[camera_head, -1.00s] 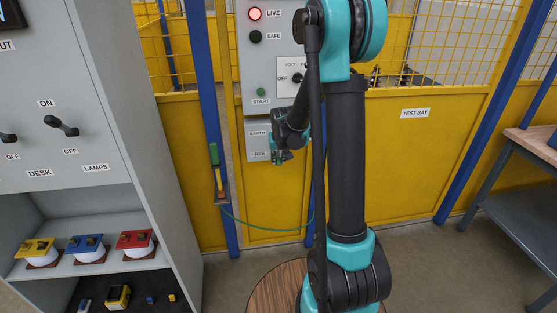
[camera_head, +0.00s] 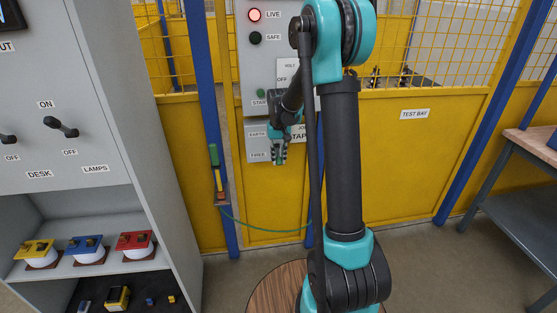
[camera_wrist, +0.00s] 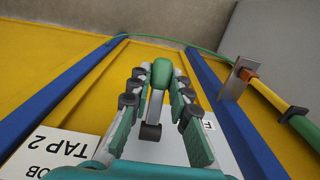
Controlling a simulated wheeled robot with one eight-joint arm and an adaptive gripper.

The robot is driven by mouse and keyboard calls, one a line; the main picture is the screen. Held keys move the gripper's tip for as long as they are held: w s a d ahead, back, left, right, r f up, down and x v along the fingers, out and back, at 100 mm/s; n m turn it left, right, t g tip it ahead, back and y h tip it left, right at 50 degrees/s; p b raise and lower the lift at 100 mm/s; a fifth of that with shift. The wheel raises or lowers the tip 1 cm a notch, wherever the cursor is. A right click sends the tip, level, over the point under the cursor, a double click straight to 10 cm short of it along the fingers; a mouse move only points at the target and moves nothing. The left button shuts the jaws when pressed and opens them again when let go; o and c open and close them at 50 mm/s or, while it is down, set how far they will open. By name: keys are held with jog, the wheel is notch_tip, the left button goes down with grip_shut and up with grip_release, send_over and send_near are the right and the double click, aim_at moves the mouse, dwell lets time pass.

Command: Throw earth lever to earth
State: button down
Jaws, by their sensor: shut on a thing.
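The earth lever is a grey shaft (camera_wrist: 156,104) with a green knob (camera_wrist: 162,72), seen in the wrist view. My gripper (camera_wrist: 160,75) is shut on the knob, with one finger on each side. In the head view my gripper (camera_head: 279,158) is at the lower grey panel (camera_head: 256,144), beside the FREE label and below the EARTH label (camera_head: 257,134). In the wrist view the knob end points away from the pivot, toward the floor side. My gripper hides the lever in the head view.
The LIVE lamp (camera_head: 254,15) glows red; the SAFE lamp (camera_head: 255,38) is dark. A green-handled stick (camera_head: 215,168) sits in a holder on the blue post, with a green cable (camera_head: 265,228) hanging from it. A grey cabinet (camera_head: 60,120) stands at left.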

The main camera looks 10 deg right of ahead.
aim_at(279, 158)
jog(key=shift+r+g, duration=0.4)
jog(key=shift+g, duration=0.5)
jog(key=c, duration=1.4)
grip_release()
jog(key=shift+s, duration=0.1)
jog(key=shift+r, duration=0.1)
notch_tip(279, 158, up, 10)
